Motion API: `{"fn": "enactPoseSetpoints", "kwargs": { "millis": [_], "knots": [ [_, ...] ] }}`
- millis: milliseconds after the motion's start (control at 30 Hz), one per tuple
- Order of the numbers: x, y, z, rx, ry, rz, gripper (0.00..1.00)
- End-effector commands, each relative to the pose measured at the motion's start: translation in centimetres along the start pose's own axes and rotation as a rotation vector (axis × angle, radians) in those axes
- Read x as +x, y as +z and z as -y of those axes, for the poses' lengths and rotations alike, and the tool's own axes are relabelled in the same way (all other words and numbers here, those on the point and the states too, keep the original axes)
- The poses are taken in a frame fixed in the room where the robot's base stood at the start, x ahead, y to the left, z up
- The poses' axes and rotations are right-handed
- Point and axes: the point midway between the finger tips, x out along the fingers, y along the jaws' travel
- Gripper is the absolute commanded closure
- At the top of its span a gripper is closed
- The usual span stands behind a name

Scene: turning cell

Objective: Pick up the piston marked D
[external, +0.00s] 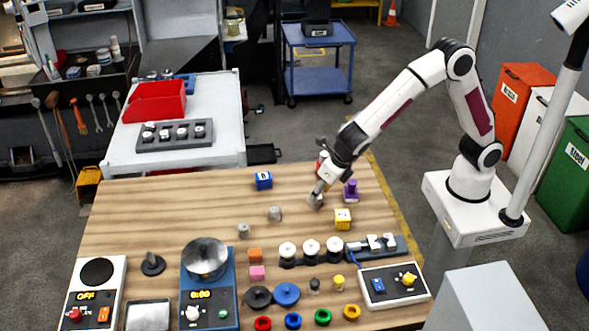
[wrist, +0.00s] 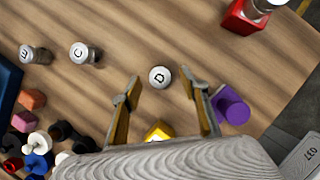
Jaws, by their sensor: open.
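The piston marked D (wrist: 160,77) is a small grey cylinder with a pale top, standing upright on the wooden table. In the wrist view it appears centred between the fingertips of my gripper (wrist: 161,84), with a gap on each side. My gripper is open and holds nothing. In the external view my gripper (external: 322,187) points down just above the D piston (external: 315,201), partly covering it. The piston marked C (wrist: 80,53) and another marked E (wrist: 28,54) stand to the left in the wrist view. They also show in the external view, C (external: 274,213) and E (external: 243,231).
A purple piece (external: 350,190) stands close on the right of my gripper. A yellow cube (external: 342,218) is near, and a red block (wrist: 244,16) with a metal part is behind. Devices line the front edge; the table's left middle is clear.

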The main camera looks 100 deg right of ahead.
Motion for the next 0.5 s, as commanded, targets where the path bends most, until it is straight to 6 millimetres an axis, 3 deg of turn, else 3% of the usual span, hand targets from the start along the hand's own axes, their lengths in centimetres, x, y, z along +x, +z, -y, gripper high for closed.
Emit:
{"fn": "enactPoseSetpoints", "kwargs": {
  "millis": [233,500],
  "knots": [
    [2.4,0.1,0.0,0.001,-0.001,-0.001,0.56],
    [2.8,0.1,0.0,0.001,0.000,0.000,0.56]
  ]
}}
